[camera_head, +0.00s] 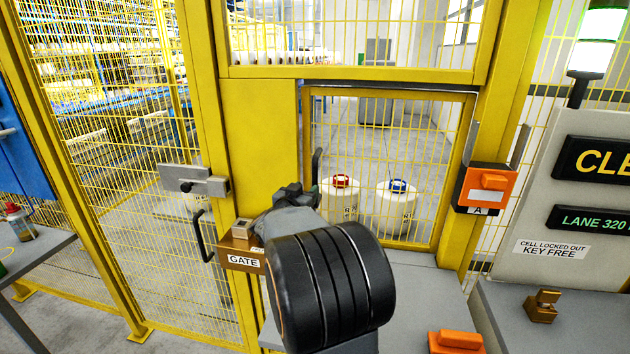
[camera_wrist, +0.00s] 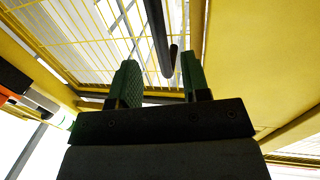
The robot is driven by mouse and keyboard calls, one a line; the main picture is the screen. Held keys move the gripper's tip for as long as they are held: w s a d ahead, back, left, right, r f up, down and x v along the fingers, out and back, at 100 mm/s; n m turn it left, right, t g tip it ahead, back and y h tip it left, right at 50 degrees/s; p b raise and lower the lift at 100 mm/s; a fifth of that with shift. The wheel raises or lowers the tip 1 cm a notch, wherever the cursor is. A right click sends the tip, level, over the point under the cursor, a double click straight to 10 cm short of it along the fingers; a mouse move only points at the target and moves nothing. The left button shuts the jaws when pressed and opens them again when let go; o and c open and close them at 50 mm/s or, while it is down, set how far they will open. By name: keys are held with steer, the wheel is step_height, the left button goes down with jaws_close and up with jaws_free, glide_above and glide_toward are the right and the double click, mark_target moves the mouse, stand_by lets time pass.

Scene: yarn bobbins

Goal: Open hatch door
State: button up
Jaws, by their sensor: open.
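The hatch door (camera_head: 375,165) is a yellow-framed mesh panel in the middle of the head view. It looks closed in its frame. Its dark bar handle (camera_head: 316,168) stands at its left edge. My gripper (camera_head: 293,192) is near the lower left of the hatch, just below the handle; my dark arm hides part of it. In the wrist view my gripper (camera_wrist: 158,80) is open, with two green-padded fingers. The dark handle (camera_wrist: 157,35) appears in line with the gap between them. I cannot tell whether it is between the fingers or beyond them; nothing is gripped.
An orange device (camera_head: 485,187) marked A sits on the post right of the hatch. Two white bobbins, red-topped (camera_head: 340,200) and blue-topped (camera_head: 396,208), stand behind the mesh. A brown GATE box (camera_head: 243,252) is left of my arm. An orange block (camera_head: 455,342) lies lower right.

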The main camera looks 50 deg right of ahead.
mark_target(314, 182)
steer(key=p+x, duration=0.1)
steer(key=x, duration=0.5)
steer(key=shift+w+d, duration=0.15)
steer(key=shift+d, duration=0.25)
steer(key=shift+c, duration=0.2)
jaws_close()
